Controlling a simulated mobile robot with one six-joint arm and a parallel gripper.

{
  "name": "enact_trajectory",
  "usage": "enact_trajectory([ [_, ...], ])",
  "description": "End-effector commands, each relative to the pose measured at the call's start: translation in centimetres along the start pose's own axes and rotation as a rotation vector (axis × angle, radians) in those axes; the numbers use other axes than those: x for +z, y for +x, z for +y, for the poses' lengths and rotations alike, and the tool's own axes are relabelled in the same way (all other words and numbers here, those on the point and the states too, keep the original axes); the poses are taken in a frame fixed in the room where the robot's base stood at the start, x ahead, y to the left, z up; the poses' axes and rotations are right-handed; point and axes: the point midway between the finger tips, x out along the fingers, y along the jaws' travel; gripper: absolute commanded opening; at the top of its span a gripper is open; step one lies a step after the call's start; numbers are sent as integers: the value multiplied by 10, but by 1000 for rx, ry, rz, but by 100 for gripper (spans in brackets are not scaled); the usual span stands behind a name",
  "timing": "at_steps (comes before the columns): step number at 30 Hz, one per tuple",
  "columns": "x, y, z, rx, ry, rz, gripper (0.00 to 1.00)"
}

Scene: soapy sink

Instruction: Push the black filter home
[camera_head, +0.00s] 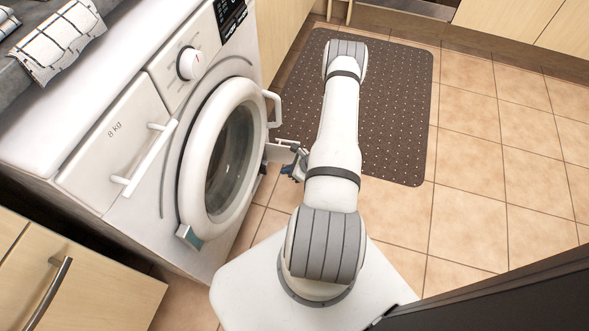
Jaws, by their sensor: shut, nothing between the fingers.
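The white washing machine (125,215) stands at the left with its round door (186,165) closed. A pale flap-like piece (277,152) juts out low at the machine's right front edge. My gripper (290,170) is beside this piece, shut and empty, mostly hidden by my arm. It is small here, and I cannot tell whether it touches the machine. I cannot make out the black filter; the door and my arm block the view of the low front.
A dark dotted mat (395,110) lies on the tiled floor (470,190) beyond my arm. A checked cloth (58,42) hangs over the worktop edge. A wooden cabinet (85,275) stands at lower left. The floor at right is clear.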

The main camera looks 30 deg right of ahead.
Motion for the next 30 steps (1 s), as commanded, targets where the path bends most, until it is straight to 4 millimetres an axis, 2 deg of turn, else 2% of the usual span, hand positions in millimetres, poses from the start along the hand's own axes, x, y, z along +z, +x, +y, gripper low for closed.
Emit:
enact_trajectory([
  [1,-3,15,1,2,-3,0,0],
  [3,-2,28,1,3,-2,0,0],
  [9,21,44,0,2,-4,-1,0],
  [15,29,49,0,1,0,0,0],
  [30,29,50,-5,-10,9,0,0],
])
